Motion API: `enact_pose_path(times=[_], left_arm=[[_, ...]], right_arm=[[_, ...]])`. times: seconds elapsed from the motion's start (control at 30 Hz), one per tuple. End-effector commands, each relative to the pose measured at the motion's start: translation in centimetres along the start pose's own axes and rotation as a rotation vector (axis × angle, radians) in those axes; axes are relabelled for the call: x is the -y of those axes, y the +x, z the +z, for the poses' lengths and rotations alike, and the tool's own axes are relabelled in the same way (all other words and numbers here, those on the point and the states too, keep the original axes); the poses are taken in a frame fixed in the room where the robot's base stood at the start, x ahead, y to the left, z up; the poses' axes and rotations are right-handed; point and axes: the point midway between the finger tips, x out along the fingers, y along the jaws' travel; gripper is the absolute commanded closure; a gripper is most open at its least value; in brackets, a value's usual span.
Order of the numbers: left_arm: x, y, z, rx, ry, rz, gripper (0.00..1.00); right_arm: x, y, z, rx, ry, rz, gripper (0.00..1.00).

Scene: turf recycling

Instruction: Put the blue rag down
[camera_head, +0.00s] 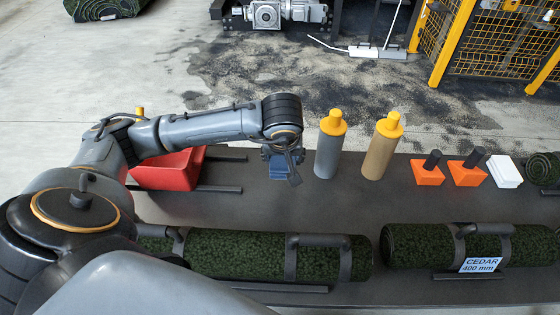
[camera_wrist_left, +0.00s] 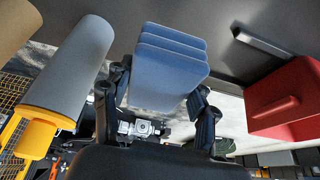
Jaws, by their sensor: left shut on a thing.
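The blue rag (camera_head: 279,166) is a folded stack at the back of the dark table, between the red bin and the grey bottle. My left gripper (camera_head: 282,152) is above it, pointing down. In the left wrist view the blue rag (camera_wrist_left: 168,65) shows as stacked layers between the two fingers of my left gripper (camera_wrist_left: 160,95), which is shut on it. The rag is at or just above the table top; I cannot tell whether it touches. My right gripper is not in view.
A red bin (camera_head: 168,170) stands left of the rag. A grey bottle (camera_head: 326,150) stands close on its right, then a tan bottle (camera_head: 378,152). Orange blocks (camera_head: 427,174) and a white block (camera_head: 505,172) sit further right. Green turf rolls (camera_head: 235,252) lie along the front. The middle of the table (camera_head: 330,205) is clear.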

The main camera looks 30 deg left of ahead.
Motion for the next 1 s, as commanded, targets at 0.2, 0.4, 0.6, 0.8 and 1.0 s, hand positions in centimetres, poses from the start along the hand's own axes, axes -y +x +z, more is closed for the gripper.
enact_pose_path(times=[0.2, 0.4, 0.6, 0.8, 1.0], left_arm=[[0.6, 5.1, -2.2, 0.003, -0.002, -0.002, 0.68], [0.7, 7.3, -3.0, 0.001, -0.001, 0.001, 0.68], [0.9, 8.9, -3.4, 0.0, -0.001, -0.001, 0.68], [0.8, 11.4, -2.2, 0.002, 0.001, 0.0, 0.68], [0.8, 11.4, -2.3, -0.001, 0.001, 0.0, 0.68]], right_arm=[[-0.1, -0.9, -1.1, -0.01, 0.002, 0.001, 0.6], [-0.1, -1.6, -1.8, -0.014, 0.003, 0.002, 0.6], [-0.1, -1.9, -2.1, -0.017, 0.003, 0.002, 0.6], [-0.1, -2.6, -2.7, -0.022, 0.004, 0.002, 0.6], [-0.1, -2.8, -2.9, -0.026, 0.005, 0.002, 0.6]])
